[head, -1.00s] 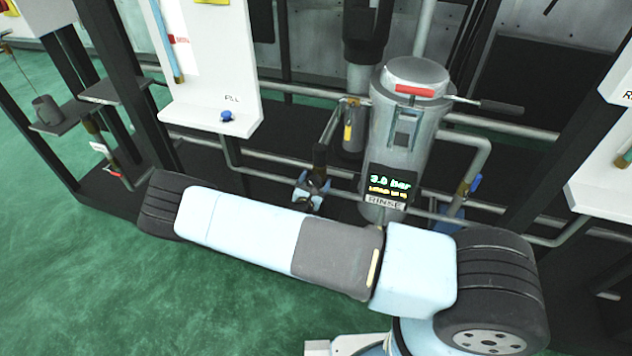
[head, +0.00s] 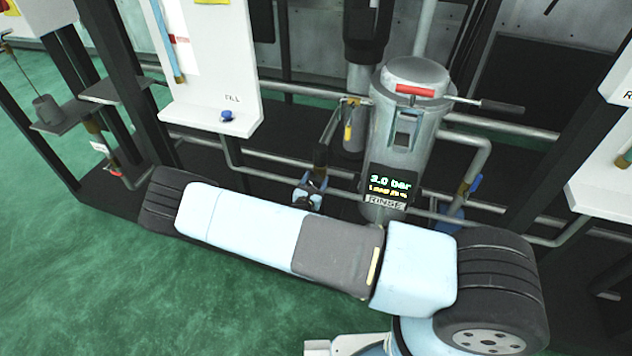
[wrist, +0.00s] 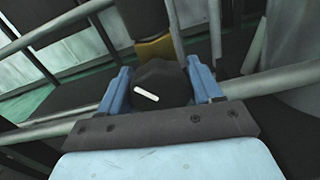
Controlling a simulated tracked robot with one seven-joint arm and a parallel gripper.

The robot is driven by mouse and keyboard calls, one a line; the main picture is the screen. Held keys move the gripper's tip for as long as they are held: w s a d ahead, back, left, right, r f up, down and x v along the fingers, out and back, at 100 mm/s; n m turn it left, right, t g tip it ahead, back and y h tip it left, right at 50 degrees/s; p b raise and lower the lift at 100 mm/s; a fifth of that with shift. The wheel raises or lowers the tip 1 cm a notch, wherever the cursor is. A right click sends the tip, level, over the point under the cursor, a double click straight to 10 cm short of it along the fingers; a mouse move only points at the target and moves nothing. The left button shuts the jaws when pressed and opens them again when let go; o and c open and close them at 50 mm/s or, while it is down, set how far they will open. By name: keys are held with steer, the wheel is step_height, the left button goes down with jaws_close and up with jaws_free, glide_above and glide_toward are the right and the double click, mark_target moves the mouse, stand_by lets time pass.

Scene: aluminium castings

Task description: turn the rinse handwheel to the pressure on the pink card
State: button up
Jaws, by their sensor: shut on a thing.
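The rinse handwheel, a dark round knob (wrist: 160,84) with a white mark slanting down to the right, sits between the two blue fingers of my gripper (wrist: 162,90) in the wrist view. The gripper is shut on it. In the head view my gripper (head: 310,194) is small and partly hidden behind my arm, and the handwheel cannot be made out clearly. A dark display (head: 390,184) on the metal tank appears to read 3.0 bar, above a RINSE label (head: 385,202). Its smaller second line is not legible. I see no pink card.
The metal tank (head: 405,125) has a red-and-black lever (head: 440,95) across its top. Pipes run beside and behind the gripper. A white panel (head: 215,85) with a blue knob (head: 227,115) stands left. Green floor (head: 90,270) is clear at lower left.

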steer(key=shift+n, duration=0.3)
steer(key=o, duration=1)
steer(key=shift+c, duration=0.2)
steer(key=shift+s, duration=0.1)
steer(key=v, duration=1.3)
steer(key=shift+s, duration=0.3)
steer(key=shift+a, duration=0.1)
